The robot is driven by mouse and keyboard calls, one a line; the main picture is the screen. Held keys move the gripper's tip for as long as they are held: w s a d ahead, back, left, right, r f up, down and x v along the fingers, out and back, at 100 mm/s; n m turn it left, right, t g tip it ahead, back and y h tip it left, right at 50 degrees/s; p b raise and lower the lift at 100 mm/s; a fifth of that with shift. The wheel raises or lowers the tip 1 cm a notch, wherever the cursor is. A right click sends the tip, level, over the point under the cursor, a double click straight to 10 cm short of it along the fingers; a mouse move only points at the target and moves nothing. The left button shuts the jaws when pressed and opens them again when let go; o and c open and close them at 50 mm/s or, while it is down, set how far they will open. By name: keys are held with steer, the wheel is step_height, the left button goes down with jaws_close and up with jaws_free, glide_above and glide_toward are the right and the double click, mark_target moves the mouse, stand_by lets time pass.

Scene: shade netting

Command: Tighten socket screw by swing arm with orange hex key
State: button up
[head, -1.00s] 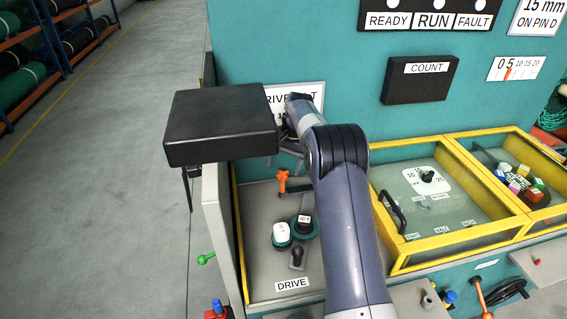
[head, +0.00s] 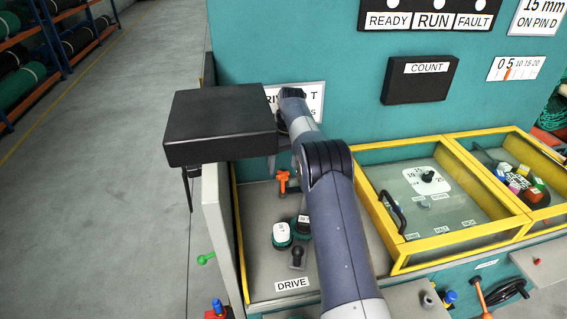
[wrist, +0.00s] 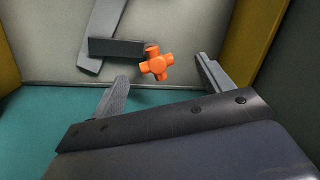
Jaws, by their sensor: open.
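An orange piece with several rounded lobes (head: 283,181) stands at the back left of the drive bay. In the wrist view this orange piece (wrist: 157,64) lies at the end of a dark grey bar (wrist: 118,48); I cannot tell if it is the hex key. My gripper (wrist: 160,70) is open and empty, its fingertips to either side of the orange piece in the picture, apart from it. In the head view my gripper is mostly hidden behind my arm and a black box. The socket screw cannot be made out.
The black box (head: 220,127) stands left of my arm. Yellow rails (head: 460,232) edge the bays. Green-based knobs (head: 282,236) and a dark lever (head: 298,257) sit at the drive bay's front. An orange-handled tool (head: 479,291) is at the lower right.

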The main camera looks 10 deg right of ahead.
mark_target(283, 184)
steer(key=shift+f, duration=0.1)
steer(key=shift+f+b, duration=0.45)
steer(key=shift+f, duration=0.7)
steer(key=c, duration=1.5)
steer(key=shift+o, duration=0.2)
steer(key=shift+s+m, duration=0.1)
steer(key=shift+m, duration=1.7)
steer(key=m+t, duration=0.1)
steer(key=m, duration=0.2)
steer(key=shift+s+d+f+m+y, duration=0.1)
steer(key=shift+m+y, duration=0.2)
steer(key=shift+m, duration=0.1)
steer(key=m+t, duration=0.1)
steer(key=m, duration=0.4)
steer(key=shift+s+m, duration=0.15)
steer(key=shift+m, duration=0.25)
steer(key=shift+c, duration=0.8)
